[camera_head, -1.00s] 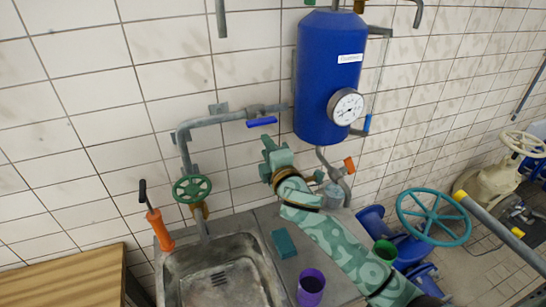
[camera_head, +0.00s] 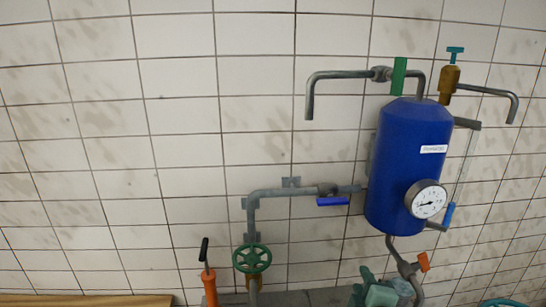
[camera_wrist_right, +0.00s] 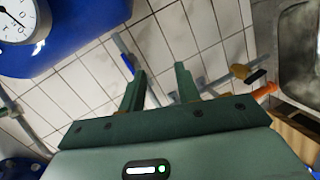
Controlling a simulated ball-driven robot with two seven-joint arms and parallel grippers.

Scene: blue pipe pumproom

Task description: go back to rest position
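My right gripper (camera_head: 366,284) shows at the bottom edge of the head view, pale green, in front of the tiled wall and below the blue tank (camera_head: 408,165). In the right wrist view its two fingers (camera_wrist_right: 160,76) stand apart with nothing between them, so it is open and empty. Most of my right arm is below the head picture. My left gripper is in neither view.
A pressure gauge (camera_head: 426,199) sits on the tank. Grey pipes with a blue lever (camera_head: 333,201) and a green valve wheel (camera_head: 252,259) run along the wall. An orange-handled tool (camera_head: 210,287) stands lower left. The sink (camera_wrist_right: 297,50) shows in the wrist view.

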